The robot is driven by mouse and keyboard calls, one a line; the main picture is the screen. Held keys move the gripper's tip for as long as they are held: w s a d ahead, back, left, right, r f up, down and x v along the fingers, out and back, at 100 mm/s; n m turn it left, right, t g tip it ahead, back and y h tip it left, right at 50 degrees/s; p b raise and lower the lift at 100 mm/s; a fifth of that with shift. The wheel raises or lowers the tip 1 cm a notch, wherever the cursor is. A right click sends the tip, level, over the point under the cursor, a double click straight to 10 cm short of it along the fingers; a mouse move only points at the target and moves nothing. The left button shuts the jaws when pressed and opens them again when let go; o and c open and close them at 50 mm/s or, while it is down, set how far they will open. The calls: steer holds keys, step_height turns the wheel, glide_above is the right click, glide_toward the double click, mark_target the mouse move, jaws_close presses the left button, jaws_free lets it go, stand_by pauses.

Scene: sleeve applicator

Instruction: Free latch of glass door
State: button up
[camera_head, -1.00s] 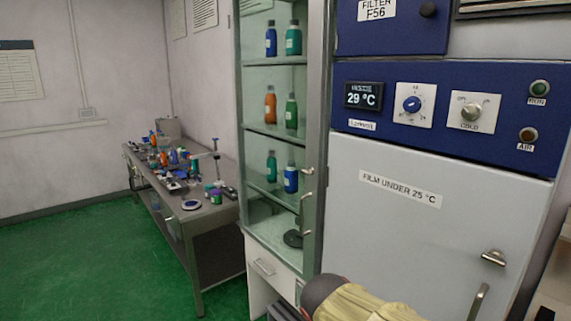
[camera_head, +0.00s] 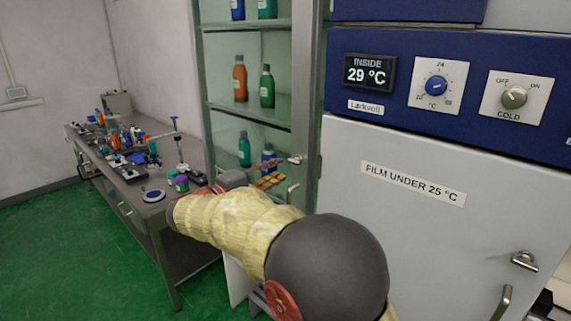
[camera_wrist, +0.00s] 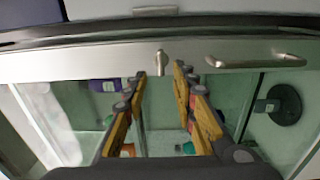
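The glass door (camera_head: 225,125) of the tall cabinet appears closed in its metal frame. A small metal latch (camera_head: 295,159) sits on its right-hand frame, above a bar handle (camera_head: 293,190). In the wrist view the latch (camera_wrist: 162,62) points down from the frame, and the handle (camera_wrist: 255,62) is to its right. My gripper (camera_wrist: 160,72) is open, with its yellow-padded fingers on either side of the latch and its tips close to it. I cannot tell whether they touch it. In the head view my gripper (camera_head: 268,176) is at the door, partly hidden by my arm.
Bottles (camera_head: 240,79) stand on shelves behind the glass. A white chiller (camera_head: 420,240) with a blue control panel (camera_head: 450,85) is close on the right. A cluttered metal bench (camera_head: 150,208) is on the left. Green floor (camera_head: 80,260) is clear at front left.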

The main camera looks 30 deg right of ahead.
mark_target(292, 163)
steer(key=b+x, duration=0.1)
steer(key=x, duration=0.4)
steer(key=shift+d+f, duration=0.15)
steer(key=shift+x, duration=0.75)
steer(key=shift+c, duration=0.8)
jaws_close()
